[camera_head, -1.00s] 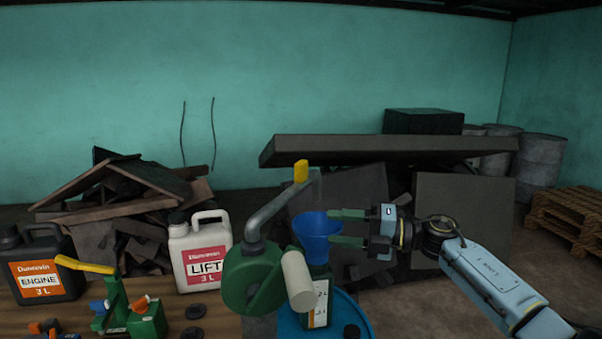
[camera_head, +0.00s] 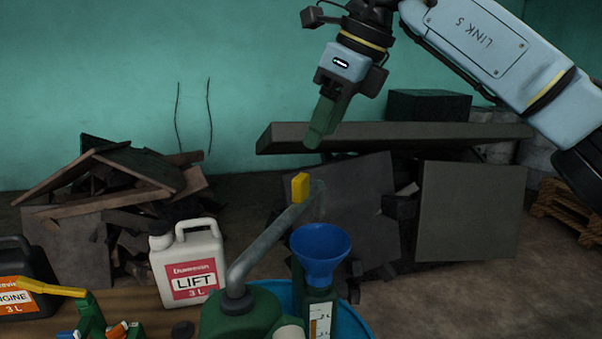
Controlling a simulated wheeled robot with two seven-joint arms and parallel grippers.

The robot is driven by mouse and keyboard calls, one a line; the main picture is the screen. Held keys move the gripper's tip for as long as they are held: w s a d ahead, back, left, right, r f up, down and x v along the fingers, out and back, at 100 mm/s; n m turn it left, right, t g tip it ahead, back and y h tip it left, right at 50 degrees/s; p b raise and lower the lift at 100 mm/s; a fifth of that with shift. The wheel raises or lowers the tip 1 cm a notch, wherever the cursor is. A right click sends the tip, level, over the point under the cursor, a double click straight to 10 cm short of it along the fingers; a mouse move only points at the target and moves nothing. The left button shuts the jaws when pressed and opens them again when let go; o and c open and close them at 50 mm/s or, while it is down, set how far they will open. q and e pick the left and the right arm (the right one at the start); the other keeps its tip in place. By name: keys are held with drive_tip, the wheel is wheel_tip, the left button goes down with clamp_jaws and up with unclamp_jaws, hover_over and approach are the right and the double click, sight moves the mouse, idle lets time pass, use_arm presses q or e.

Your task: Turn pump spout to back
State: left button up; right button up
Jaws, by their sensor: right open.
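The pump spout (camera_head: 262,243) is a grey bent pipe rising from the green pump body (camera_head: 239,313). It slants up and to the right and carries a yellow tip (camera_head: 300,187). My right gripper (camera_head: 318,138) hangs from above, pointing down, a little above and right of the yellow tip and apart from it. Its green fingers overlap in this view, and nothing shows between them. A blue funnel (camera_head: 320,252) sits on a green measuring can (camera_head: 319,306) right of the spout. My left gripper is not in view.
A white LIFT jug (camera_head: 188,263) and a dark ENGINE jug (camera_head: 22,275) stand on the wooden bench (camera_head: 150,310) at left. A blue drum (camera_head: 352,318) stands under the can. Scrap piles and a long dark slab (camera_head: 390,137) lie behind.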

sight(303, 176)
drive_tip(key=x, duration=0.4)
drive_tip(key=shift+w+f+p, duration=0.15)
drive_tip(key=shift+w+p, duration=0.15)
drive_tip(key=p+x, duration=0.1)
drive_tip(key=x, duration=0.4)
drive_tip(key=shift+a+f, duration=0.1)
drive_tip(key=shift+f, duration=0.05)
drive_tip(key=shift+w+a+f, duration=0.1)
drive_tip(key=shift+f, duration=0.3)
clamp_jaws()
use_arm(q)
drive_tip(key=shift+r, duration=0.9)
